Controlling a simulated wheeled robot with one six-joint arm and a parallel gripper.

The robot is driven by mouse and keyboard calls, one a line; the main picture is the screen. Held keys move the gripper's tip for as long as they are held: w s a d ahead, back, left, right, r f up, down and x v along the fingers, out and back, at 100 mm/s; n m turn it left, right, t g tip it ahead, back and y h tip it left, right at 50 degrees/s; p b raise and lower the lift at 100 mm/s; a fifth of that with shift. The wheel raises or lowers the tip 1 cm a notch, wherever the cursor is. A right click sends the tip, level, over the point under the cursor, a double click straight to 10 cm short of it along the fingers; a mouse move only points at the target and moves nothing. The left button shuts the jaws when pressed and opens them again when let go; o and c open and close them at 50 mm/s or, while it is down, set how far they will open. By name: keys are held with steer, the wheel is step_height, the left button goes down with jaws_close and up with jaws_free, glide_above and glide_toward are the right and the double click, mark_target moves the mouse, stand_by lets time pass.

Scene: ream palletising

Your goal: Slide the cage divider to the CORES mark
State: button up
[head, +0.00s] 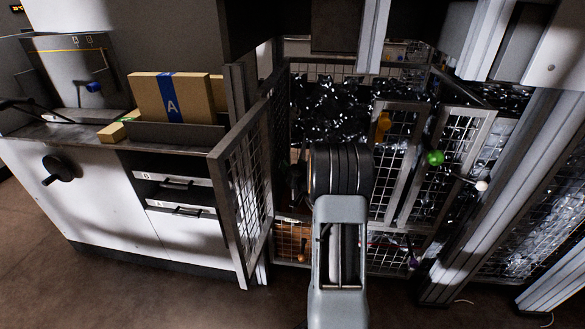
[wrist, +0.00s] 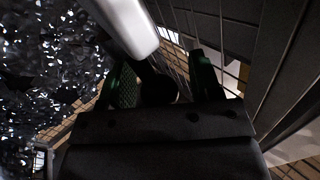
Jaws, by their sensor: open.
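The cage (head: 275,255) stands in the middle of the head view. Inside it is an upright mesh panel (head: 398,165), likely the divider, with an orange knob (head: 384,122) near its top. A second framed mesh panel (head: 450,165) with a green knob (head: 435,157) stands to its right. I cannot make out a CORES mark. My arm reaches into the cage front and hides my fingers in the head view. In the wrist view my gripper (wrist: 165,75) is open, green pads apart. A pale rounded bar (wrist: 125,25) and a dark round shape (wrist: 157,88) show near the fingers; contact is unclear.
A mesh door (head: 245,190) stands swung open left of my arm. Dark glittering scrap (head: 330,105) fills the cage's back left. A bench with drawers (head: 180,195) and a carton marked A (head: 170,97) is at left. Grey posts (head: 500,190) stand at right.

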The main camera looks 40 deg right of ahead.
steer(key=shift+w, duration=0.25)
jaws_close()
stand_by(0.5)
